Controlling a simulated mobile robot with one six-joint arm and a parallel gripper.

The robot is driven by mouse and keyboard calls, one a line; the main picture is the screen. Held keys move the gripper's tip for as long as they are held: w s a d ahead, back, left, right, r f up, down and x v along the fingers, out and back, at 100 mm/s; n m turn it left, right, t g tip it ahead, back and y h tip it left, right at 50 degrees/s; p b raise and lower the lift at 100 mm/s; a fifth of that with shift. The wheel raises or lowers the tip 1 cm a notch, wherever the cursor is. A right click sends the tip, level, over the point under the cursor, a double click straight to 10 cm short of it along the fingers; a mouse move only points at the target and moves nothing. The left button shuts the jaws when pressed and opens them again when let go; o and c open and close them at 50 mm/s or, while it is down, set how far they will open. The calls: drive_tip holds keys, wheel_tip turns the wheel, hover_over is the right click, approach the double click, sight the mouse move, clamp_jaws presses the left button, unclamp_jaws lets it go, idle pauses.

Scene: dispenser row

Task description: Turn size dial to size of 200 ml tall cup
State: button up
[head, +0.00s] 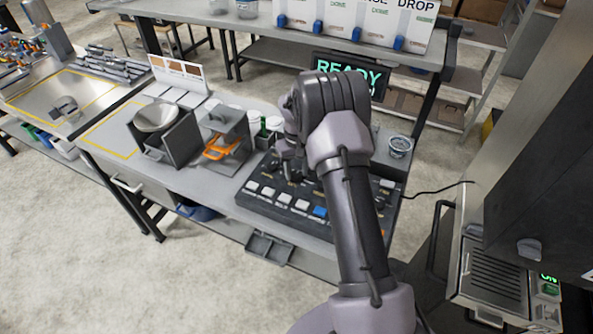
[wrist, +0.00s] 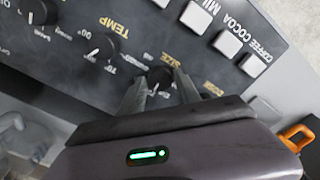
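The size dial (wrist: 160,78) is a small black knob with a white pointer, beside the yellow SIZE label on the dark control panel (wrist: 65,70). My gripper (wrist: 159,84) has one finger on each side of this dial, with a small gap showing, so it looks open. The dial's markings are partly hidden by the fingers. In the head view the panel (head: 262,205) lies under my arm, and the size dial cannot be made out there. A clear cup (head: 399,147) stands at the right behind the panel; its volume cannot be read.
The temp dial (wrist: 103,47) and another black knob (wrist: 40,12) are to the left. White buttons (wrist: 228,43) line the panel's edge. An orange-handled device (head: 222,148) and white-lidded containers (head: 254,120) stand left of the panel. A screen (head: 350,75) reads READY.

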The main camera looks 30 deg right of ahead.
sight(297, 174)
drive_tip(key=shift+o, duration=0.8)
wheel_tip(297, 174, up, 17)
drive_tip(key=p, duration=0.3)
drive_tip(key=shift+r, duration=0.2)
